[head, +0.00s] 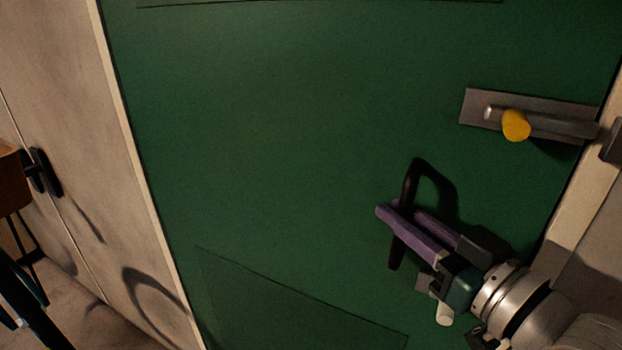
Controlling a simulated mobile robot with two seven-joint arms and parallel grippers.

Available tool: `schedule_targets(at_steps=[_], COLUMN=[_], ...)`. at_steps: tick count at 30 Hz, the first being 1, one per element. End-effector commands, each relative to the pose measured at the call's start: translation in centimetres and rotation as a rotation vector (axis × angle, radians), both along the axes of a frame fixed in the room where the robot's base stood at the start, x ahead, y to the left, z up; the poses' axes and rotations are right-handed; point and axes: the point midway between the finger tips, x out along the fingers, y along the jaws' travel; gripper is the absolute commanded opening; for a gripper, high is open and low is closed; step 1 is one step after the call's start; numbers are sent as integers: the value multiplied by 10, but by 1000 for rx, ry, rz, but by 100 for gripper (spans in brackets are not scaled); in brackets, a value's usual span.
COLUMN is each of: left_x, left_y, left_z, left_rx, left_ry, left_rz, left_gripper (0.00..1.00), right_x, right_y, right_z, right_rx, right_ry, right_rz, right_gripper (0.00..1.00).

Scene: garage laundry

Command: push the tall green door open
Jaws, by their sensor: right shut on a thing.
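The tall green door (280,150) fills most of the head view, with no open gap visible around it. A black loop-shaped pull handle (396,254) is on its lower right part. My right gripper (396,209), with purple fingers, reaches in from the lower right and is shut on this handle; the fingers hide part of it. Above it to the right, a grey plate (475,107) carries a lever with a yellow knob (516,125), apart from the gripper. My left gripper is not in view.
A pale door frame (583,205) borders the right side. At left is a pale wall or cabinet front (75,120) with a black handle (45,172). A brown wooden piece (12,183) with dark legs stands at the far left edge.

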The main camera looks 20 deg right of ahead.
Motion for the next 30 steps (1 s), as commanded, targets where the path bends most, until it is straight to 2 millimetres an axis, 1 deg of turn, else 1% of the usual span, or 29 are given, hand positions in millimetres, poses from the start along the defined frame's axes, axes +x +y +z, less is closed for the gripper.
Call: schedule_targets(at_steps=[19,22,25,27,30], left_x=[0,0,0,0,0], left_y=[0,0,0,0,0], left_z=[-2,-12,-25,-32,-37], left_rx=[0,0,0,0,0], left_ry=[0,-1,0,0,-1], left_rz=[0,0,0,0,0], left_gripper=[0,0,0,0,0], right_x=[1,10,24,32,39], right_y=[-1,-12,-31,-43,-54], right_z=[-1,-5,-8,-7,-5], right_rx=[-1,-5,-8,-7,-4], right_ry=[-2,-4,-2,-1,2], right_rz=[1,4,5,4,2], right_gripper=[0,0,0,0,0])
